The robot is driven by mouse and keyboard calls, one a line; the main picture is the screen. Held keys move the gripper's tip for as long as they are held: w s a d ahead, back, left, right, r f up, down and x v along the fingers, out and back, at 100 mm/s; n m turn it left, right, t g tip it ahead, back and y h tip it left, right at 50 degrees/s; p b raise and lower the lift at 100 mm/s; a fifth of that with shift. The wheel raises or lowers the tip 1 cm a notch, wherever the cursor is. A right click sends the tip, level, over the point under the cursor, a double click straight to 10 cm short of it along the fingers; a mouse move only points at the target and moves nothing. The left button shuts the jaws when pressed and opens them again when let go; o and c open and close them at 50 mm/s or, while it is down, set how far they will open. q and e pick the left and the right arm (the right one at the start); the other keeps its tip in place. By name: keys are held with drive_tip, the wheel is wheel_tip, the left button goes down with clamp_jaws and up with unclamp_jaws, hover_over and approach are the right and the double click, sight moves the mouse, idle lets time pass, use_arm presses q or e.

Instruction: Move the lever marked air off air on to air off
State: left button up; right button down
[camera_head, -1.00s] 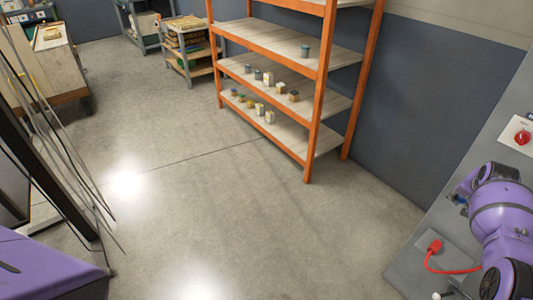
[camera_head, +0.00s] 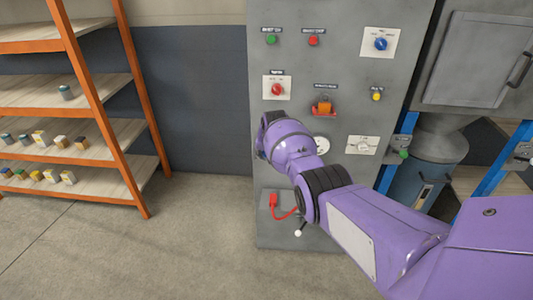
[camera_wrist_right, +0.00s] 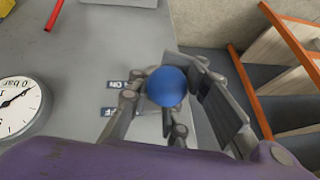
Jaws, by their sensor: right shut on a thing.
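The lever's blue ball knob (camera_wrist_right: 167,87) shows in the right wrist view, standing out from the grey panel beside small ON and OFF labels (camera_wrist_right: 113,98). My right gripper (camera_wrist_right: 170,95) has its fingers on both sides of the knob and is shut on it. The lever's shaft is mostly hidden behind the knob and fingers, so I cannot tell its exact position. In the head view my purple right arm reaches the left part of the panel and hides the lever; only a little of the gripper (camera_head: 263,138) shows. My left gripper is in neither view.
The grey control panel (camera_head: 262,170) carries a red rotary switch (camera_head: 278,90), a blue rotary switch (camera_head: 380,43), an orange padlock-like part (camera_head: 323,106) and a red plug with cable (camera_head: 273,199). A gauge (camera_wrist_right: 15,103) is near the gripper. Orange shelving (camera_head: 132,90) stands left; floor between is clear.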

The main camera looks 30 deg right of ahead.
drive_tip(key=shift+w+a+r, duration=0.1)
drive_tip(key=shift+w+r, duration=0.45)
drive_tip(key=shift+r, duration=0.3)
drive_tip(key=c, duration=1.7)
unclamp_jaws()
drive_tip(key=shift+a, duration=0.1)
drive_tip(key=shift+c, duration=0.2)
drive_tip(key=shift+s+f, duration=0.25)
drive_tip(key=shift+f, duration=0.05)
drive_tip(key=v, duration=1.2)
